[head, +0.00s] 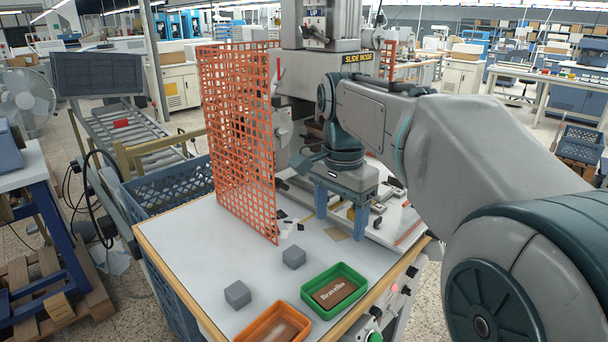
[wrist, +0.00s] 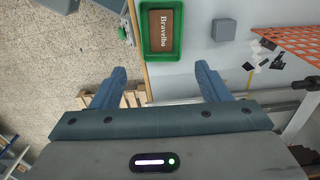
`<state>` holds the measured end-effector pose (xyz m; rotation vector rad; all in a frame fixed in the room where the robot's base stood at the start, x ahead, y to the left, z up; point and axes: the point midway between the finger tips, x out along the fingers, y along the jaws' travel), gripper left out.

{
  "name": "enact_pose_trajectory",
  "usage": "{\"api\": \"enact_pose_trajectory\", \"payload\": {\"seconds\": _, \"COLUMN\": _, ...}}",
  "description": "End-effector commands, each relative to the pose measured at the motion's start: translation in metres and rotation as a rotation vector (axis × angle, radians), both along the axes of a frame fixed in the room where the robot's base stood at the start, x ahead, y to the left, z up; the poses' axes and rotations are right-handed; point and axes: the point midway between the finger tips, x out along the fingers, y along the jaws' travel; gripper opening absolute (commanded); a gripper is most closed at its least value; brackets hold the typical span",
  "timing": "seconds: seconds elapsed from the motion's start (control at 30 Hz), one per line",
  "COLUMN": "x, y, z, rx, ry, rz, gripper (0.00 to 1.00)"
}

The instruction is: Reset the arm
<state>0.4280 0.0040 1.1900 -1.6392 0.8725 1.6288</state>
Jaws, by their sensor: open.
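My gripper (head: 341,212) is in front of the stamping machine (head: 322,62), its two blue fingers pointing down over the right part of the white table (head: 195,255). In the wrist view my gripper (wrist: 160,76) has its fingers wide apart with nothing between them. My arm reaches in from the right, bent, and hides part of the machine and table. In the head view the gripper is beyond the green tray (head: 309,296), which holds a brown plate (head: 334,292) lettered "Bravelho". The tray also shows in the wrist view (wrist: 147,55), ahead of the fingers.
An orange mesh guard (head: 240,140) stands upright left of the gripper. An orange tray (head: 245,333) and two grey blocks (head: 237,294) (head: 294,257) are on the front table. Dark and white scraps (head: 285,225) lie by the guard. A blue crate (head: 165,187) is at the left.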

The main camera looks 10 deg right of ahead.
Motion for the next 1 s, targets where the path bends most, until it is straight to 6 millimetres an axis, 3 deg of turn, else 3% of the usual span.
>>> {"api": "enact_pose_trajectory", "payload": {"seconds": 0.17, "x": -0.037, "y": 0.0, "z": -0.032, "rx": -0.006, "ry": -0.063, "rz": 0.251, "gripper": 0.69}}
{"api": "enact_pose_trajectory", "payload": {"seconds": 0.4, "x": -0.093, "y": -0.001, "z": -0.093, "rx": -0.054, "ry": -0.166, "rz": 0.658, "gripper": 0.69}}
{"api": "enact_pose_trajectory", "payload": {"seconds": 0.6, "x": -0.126, "y": -0.001, "z": -0.131, "rx": -0.1, "ry": -0.214, "rz": 0.889, "gripper": 0.69}}
{"api": "enact_pose_trajectory", "payload": {"seconds": 0.77, "x": -0.135, "y": -0.003, "z": -0.142, "rx": -0.118, "ry": -0.229, "rz": 0.961, "gripper": 0.69}}
{"api": "enact_pose_trajectory", "payload": {"seconds": 1.0, "x": -0.135, "y": -0.003, "z": -0.142, "rx": -0.118, "ry": -0.229, "rz": 0.961, "gripper": 0.69}}
